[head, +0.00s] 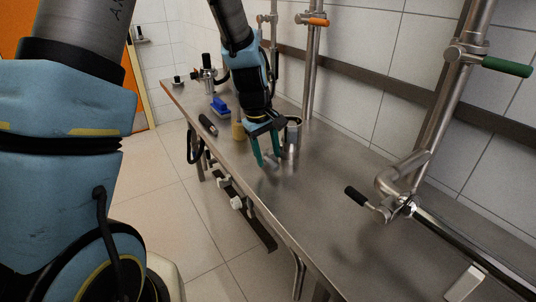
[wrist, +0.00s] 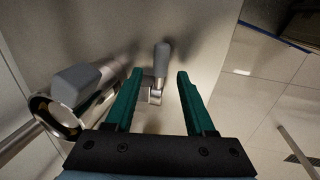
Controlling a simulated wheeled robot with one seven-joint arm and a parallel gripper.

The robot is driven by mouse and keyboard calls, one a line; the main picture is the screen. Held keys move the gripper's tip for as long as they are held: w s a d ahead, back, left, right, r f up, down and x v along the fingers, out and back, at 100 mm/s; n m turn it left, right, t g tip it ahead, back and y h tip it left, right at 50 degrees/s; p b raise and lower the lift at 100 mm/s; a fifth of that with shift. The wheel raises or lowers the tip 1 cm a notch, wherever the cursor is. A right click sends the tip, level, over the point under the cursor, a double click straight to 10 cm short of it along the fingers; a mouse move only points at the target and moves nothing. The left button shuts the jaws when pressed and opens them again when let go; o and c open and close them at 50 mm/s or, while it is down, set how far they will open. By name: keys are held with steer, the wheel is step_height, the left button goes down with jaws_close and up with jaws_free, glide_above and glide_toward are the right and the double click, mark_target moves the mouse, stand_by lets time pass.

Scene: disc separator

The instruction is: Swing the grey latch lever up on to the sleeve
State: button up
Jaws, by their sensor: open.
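My gripper (head: 268,160) is open and points down at the steel table. Its two green fingers also show in the wrist view (wrist: 160,74). A grey lever (wrist: 161,58) with a small metal bracket (wrist: 155,95) appears between the fingers, with a gap on both sides. A shiny metal sleeve (wrist: 92,108) with an open round end lies to the left of the fingers. A second grey grip-like piece (wrist: 76,80) rests along the sleeve. In the head view a metal cylinder (head: 292,137) stands beside my gripper; the grey lever is not clear there.
The steel table (head: 335,205) is bare in front of my gripper. A blue brush (head: 220,107), a black-handled tool (head: 208,124) and a tan block (head: 238,131) are left of it. Pipes with an orange handle (head: 315,21) and a green handle (head: 507,66) stand along the wall.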

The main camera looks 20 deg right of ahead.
steer(key=shift+f, duration=0.4)
steer(key=shift+c, duration=0.2)
jaws_close()
stand_by(1.1)
